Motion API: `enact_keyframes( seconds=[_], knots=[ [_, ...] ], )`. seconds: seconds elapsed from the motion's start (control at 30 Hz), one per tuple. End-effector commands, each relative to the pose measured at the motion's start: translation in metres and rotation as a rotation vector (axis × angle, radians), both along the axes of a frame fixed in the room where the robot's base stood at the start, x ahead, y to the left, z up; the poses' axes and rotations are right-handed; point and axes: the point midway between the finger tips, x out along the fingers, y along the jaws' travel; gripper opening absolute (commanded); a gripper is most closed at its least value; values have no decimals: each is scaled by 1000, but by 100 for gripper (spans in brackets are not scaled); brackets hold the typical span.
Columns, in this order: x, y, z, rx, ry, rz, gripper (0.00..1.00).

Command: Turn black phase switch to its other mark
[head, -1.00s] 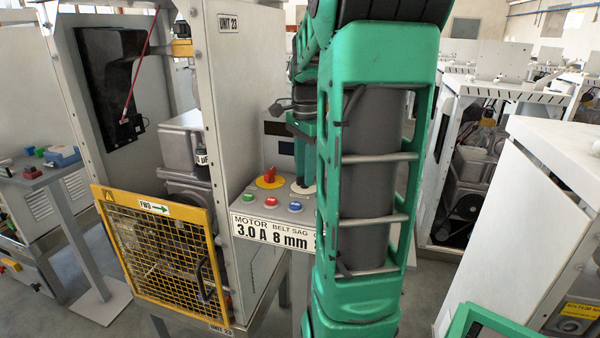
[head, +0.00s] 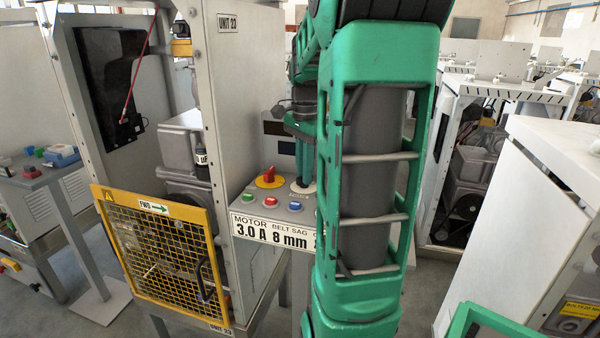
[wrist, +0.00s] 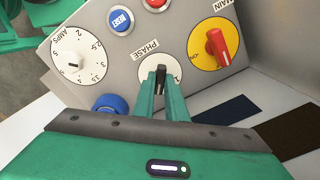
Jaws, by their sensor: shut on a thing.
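The black phase switch (wrist: 160,77) stands on a white round dial (wrist: 148,66) beside the printed word PHASE in the wrist view. My gripper (wrist: 161,88) is shut on the switch, with one green finger on each side. A mark shows at the dial's right edge. The rest of the dial's near side is hidden by the fingers, so I cannot tell which mark the switch points at. In the head view my gripper (head: 303,180) reaches down onto the white dial (head: 302,189), and the switch is mostly hidden.
A red main switch on a yellow disc (wrist: 194,53) sits right of the dial. A blue RESET button (wrist: 121,20), a red button (wrist: 155,4) and the AMPS dial (wrist: 75,64) are close by. A blue knob (wrist: 110,103) is near my left finger. The cabinet wall (head: 240,100) rises behind.

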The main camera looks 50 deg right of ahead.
Motion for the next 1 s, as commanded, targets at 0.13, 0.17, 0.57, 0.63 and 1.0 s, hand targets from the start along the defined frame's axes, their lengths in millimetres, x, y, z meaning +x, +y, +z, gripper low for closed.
enact_keyframes(
  seconds=[0.13, 0.17, 0.57, 0.63, 1.0],
  knots=[
    [2, 0, 1, -4, -5, 110, 0],
    [2, 0, 1, -4, -5, 137, 0],
    [3, 0, 2, -5, -6, 517, 0],
    [3, 0, 2, -6, -6, 584, 0],
    [4, 0, 2, -9, -6, 936, 0]
  ],
)
